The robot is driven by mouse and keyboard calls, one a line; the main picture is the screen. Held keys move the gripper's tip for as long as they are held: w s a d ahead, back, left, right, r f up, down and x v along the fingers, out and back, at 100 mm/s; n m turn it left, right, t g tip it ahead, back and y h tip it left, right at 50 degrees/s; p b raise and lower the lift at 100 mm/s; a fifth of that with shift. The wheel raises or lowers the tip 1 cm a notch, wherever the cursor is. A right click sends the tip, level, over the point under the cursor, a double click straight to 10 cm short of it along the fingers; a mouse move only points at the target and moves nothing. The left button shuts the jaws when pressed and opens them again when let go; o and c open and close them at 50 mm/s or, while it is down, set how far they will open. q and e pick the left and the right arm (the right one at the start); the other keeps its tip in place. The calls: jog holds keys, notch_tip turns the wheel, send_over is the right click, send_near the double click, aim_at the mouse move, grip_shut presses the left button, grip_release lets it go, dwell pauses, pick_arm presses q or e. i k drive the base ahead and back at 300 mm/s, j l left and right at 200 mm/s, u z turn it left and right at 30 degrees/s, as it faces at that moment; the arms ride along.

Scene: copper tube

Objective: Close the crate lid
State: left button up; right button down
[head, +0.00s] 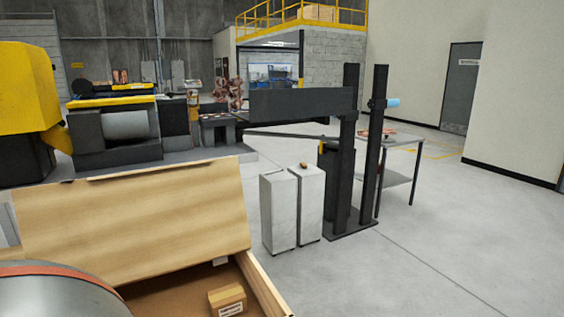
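The wooden crate (262,284) is at the bottom of the head view, cut off by the lower edge. Its lid (135,222) is open, a broad light-wood panel standing up and tilted back along the crate's far side. A small cardboard box (227,299) with a white label lies inside the crate near its right wall. A large rounded grey object with a reddish band covers the lower left and hides part of the crate and lid. Neither of my grippers shows in this view.
Two pale grey boxes (293,208) stand on the floor right of the lid. Behind them is a dark post-and-beam frame (341,150), with a small table (398,153) beyond. Machinery (113,125) stands behind the lid. The floor at right is clear.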

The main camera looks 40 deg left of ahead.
aim_at(122, 228)
jog(key=i+l+z, duration=0.15)
jog(key=i, duration=0.45)
jog(key=i+l+z, duration=0.15)
jog(key=i, duration=0.4)
jog(key=i+u, duration=0.2)
jog(key=u, duration=0.3)
jog(key=i+u, duration=0.25)
jog(key=u, duration=0.25)
jog(key=i+l+u, duration=0.15)
jog(key=u, duration=0.35)
jog(key=i+u, duration=0.15)
jog(key=u, duration=0.35)
jog(key=i+l+u, duration=0.15)
jog(key=u, duration=0.3)
jog(key=i+l+u, duration=0.1)
jog(key=u, duration=0.4)
jog(key=i+l+u, duration=0.15)
jog(key=u, duration=0.25)
jog(key=i+l+u, duration=0.1)
jog(key=l+u, duration=0.15)
jog(key=u, duration=0.15)
jog(key=i+l+u, duration=0.1)
jog(key=l+u, duration=0.25)
jog(key=j, duration=0.1)
